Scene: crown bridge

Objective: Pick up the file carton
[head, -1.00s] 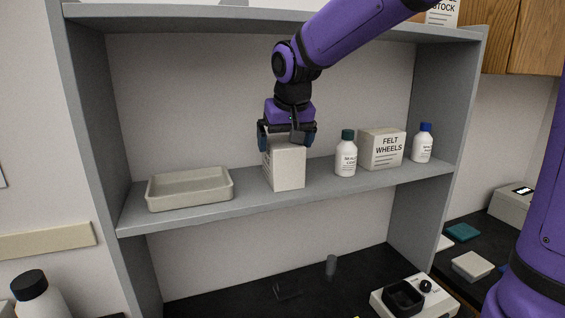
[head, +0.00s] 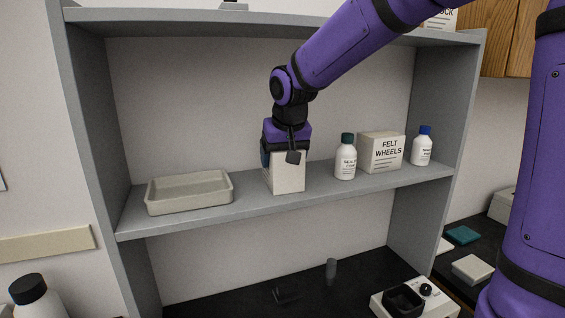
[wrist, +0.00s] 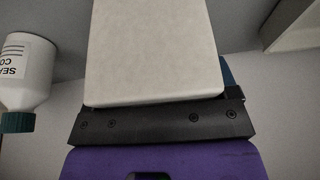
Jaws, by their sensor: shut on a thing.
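In the wrist view the carton (wrist: 152,50) fills the middle, close against the dark gripper bar (wrist: 160,123). The fingers are mostly hidden there.
On the same grey shelf (head: 215,213) are a beige tray (head: 190,204) to the left, and a green-capped bottle (head: 346,160), a FELT WHEELS box (head: 382,152) and a blue-capped bottle (head: 422,148) to the right.

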